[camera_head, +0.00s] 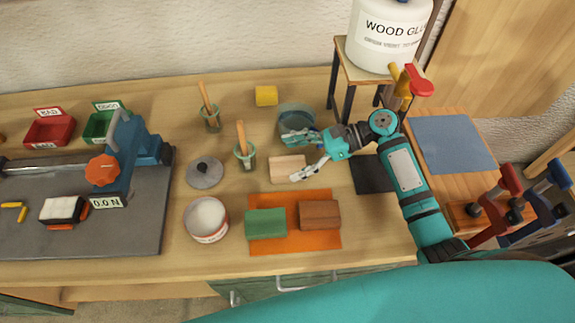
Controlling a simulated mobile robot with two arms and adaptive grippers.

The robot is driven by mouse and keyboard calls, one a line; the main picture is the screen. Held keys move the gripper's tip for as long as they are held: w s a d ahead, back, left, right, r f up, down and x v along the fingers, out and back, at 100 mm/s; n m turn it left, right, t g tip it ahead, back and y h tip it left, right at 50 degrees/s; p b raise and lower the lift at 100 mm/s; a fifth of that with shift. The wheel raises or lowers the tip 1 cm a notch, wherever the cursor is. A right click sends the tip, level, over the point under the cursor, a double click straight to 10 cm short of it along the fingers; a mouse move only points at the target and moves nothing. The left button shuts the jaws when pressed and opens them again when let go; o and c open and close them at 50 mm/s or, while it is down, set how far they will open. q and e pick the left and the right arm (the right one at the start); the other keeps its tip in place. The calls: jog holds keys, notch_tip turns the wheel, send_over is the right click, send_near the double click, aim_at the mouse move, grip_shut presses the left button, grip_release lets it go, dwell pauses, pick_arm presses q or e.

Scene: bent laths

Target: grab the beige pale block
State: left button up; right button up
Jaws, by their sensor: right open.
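The beige pale block (286,169) lies on the wooden bench, behind the orange mat. My right gripper (300,155) comes in from the right and is open. Its fingers are over the block's right and far side, one finger crossing the block's right end and the other beyond its far edge. I cannot tell whether a finger touches the block. My left gripper does not show.
An orange mat (293,244) holds a green block (265,223) and a brown block (319,215). Close by are a blue-grey bowl (297,115), a cup with a brush (245,158), a grey lid (204,173), a white tub (207,218) and a yellow block (266,95).

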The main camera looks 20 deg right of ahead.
aim_at(273, 168)
jog(key=p+x, duration=0.1)
jog(key=x, duration=0.4)
jog(key=shift+s+a+f, duration=0.1)
jog(key=shift+a+f, duration=0.15)
jog(key=shift+a, duration=0.05)
jog(key=shift+d, duration=0.1)
jog(key=c, duration=1.3)
jog(key=shift+r, duration=0.1)
